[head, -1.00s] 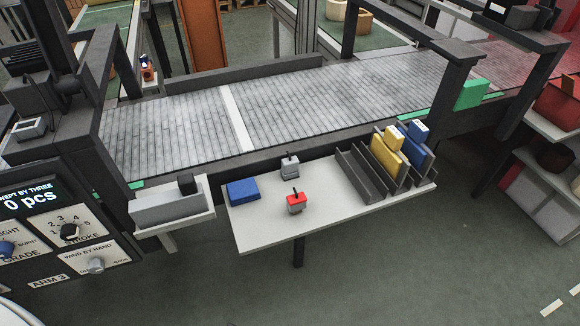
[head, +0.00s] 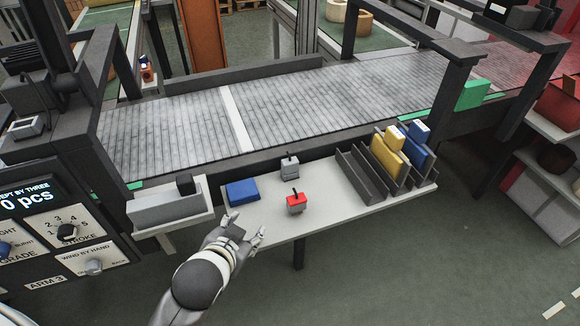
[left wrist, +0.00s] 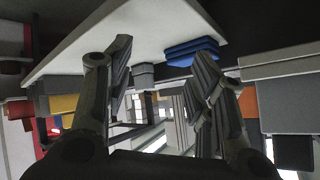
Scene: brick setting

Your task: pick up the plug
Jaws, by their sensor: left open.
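Two small blocks with black stems stand on the white side table (head: 330,213): a grey one (head: 290,167) and a red-topped one (head: 296,203) nearer the front edge. I cannot tell which of them is the plug. My left gripper (head: 244,226) is open and empty at the table's front left edge, left of and nearer than the red-topped block, and apart from it. In the left wrist view its two fingers (left wrist: 160,80) stand wide apart, with a small grey block (left wrist: 143,75) seen beyond them. My right gripper is not in view.
A blue block (head: 242,192) lies at the table's left, showing also in the left wrist view (left wrist: 190,49). A dark rack (head: 362,174) holding yellow (head: 385,156) and blue pieces stands at the right. A grey bin (head: 168,207) is at the left. The conveyor (head: 300,100) runs behind.

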